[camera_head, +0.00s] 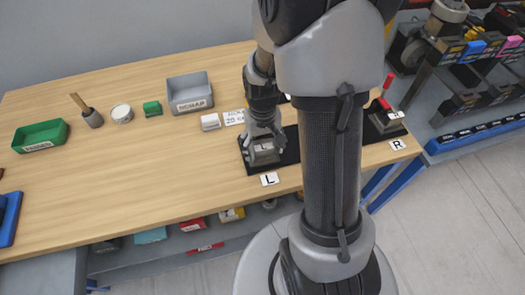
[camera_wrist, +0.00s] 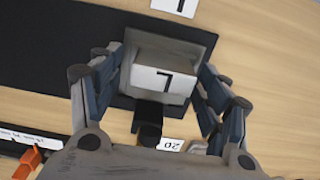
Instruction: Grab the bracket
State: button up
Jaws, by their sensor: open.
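In the head view the block (camera_head: 264,153) is at the mat's left part, below my gripper (camera_head: 264,138). In the wrist view my gripper (camera_wrist: 158,68) is open, with one finger on each side of the block. I cannot tell whether the fingers touch it. A black part (camera_wrist: 149,122) projects from the block toward my palm.
A red-handled fixture (camera_head: 386,105) stands at the mat's right end, near the R label (camera_head: 397,144).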

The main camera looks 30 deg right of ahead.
jog(key=c, duration=1.5)
